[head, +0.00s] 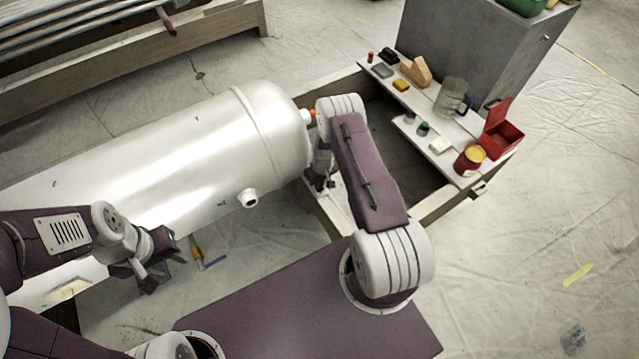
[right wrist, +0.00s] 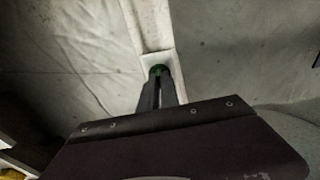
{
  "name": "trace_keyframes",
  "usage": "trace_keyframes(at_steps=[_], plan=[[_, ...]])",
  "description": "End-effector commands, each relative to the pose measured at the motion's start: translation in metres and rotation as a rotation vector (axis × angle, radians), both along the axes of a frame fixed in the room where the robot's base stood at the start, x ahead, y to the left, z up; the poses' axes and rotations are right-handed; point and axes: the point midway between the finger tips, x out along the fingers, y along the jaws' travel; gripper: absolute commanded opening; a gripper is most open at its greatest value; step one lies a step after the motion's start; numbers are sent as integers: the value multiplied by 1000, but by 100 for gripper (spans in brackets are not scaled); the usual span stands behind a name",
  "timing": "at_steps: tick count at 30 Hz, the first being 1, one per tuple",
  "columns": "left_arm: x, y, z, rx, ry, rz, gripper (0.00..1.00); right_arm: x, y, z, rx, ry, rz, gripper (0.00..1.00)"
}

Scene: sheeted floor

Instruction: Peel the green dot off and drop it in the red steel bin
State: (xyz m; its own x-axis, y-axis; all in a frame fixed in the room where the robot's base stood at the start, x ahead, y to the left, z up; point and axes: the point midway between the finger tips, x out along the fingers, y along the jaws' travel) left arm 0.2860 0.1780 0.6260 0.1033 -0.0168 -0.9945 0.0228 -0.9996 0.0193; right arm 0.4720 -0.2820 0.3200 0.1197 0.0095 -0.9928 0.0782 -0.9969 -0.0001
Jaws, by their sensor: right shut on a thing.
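A green dot (right wrist: 157,70) shows at the fingertips of my right gripper in the right wrist view. The right gripper (right wrist: 159,78) is shut on it, over a pale patch on a light beam; I cannot tell whether the dot is still touching that patch. In the head view the right gripper (head: 319,184) is by the tank's right end, partly hidden by my arm, and the dot cannot be made out. The red steel bin (head: 503,139) stands on the board at the right with its lid up. My left gripper (head: 160,274) is open and empty in front of the tank.
A large silver tank (head: 150,150) fills the left middle. The board holds a glass jug (head: 450,98), a red can (head: 469,160), a yellow sponge (head: 401,85) and small items. A grey cabinet (head: 465,50) stands behind. Floor at the right is mostly clear.

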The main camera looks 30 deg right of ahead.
Motion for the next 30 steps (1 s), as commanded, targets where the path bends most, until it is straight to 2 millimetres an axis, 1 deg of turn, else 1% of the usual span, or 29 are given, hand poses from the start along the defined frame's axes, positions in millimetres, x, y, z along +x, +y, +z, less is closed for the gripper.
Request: trace_keyframes(at_steps=[8, 30], plan=[[0, 0, 2, 0, 0, 0, 36, 1, 0, 2, -1, -1, 0, 0], [0, 0, 24, 0, 0, 0, 36, 0, 0, 30, 0, 0, 0, 0]])
